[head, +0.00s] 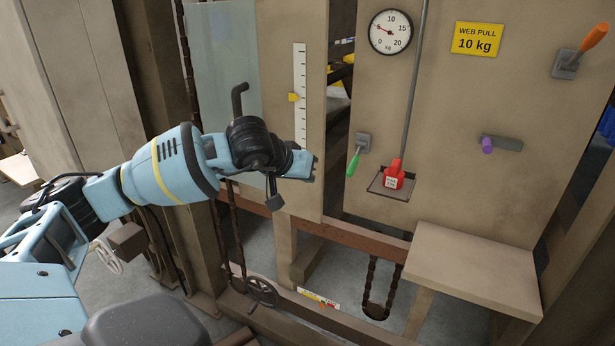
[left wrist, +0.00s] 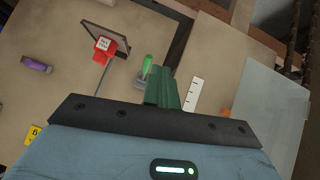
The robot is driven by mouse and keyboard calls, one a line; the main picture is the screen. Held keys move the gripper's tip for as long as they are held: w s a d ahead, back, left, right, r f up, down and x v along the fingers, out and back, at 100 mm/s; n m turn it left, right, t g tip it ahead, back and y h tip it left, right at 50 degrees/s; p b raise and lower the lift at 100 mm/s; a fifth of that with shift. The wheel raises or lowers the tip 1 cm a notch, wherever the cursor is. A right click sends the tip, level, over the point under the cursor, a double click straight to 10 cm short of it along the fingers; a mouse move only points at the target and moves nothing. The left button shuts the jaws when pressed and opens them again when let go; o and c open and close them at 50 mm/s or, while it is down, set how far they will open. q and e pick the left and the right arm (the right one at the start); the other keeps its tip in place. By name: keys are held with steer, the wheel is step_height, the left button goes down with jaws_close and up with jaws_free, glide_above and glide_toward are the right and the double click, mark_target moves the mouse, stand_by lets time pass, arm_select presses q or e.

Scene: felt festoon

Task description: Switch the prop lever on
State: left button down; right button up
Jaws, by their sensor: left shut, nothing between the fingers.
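Three levers stand on the tan board, none labelled as the prop lever. The green-handled lever (head: 354,161) hangs down and slightly left from its grey plate. The orange-handled lever (head: 592,38) points up and right at the upper right. The purple-ended lever (head: 487,144) points left and toward me. My left gripper (head: 313,166) is shut and empty, a little left of the green lever and apart from it. In the left wrist view, the green handle (left wrist: 148,66) shows just beyond my fingertips, and the purple end (left wrist: 36,65) is farther left. My right gripper is not in view.
A red weight (head: 394,180) sits on a small tray hung from a rod, right of the green lever. A dial (head: 390,32) and a yellow "WEB PULL 10 kg" sign (head: 477,38) are above. A wooden shelf (head: 470,268) juts out below. A white scale (head: 299,90) stands behind my gripper.

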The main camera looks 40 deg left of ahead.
arm_select(q)
steer(key=shift+s+r, duration=0.15)
steer(key=shift+s, duration=0.4)
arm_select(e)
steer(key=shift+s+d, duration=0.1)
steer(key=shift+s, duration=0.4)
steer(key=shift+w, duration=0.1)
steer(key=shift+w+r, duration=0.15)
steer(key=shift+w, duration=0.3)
arm_select(q)
steer(key=shift+d, duration=0.1)
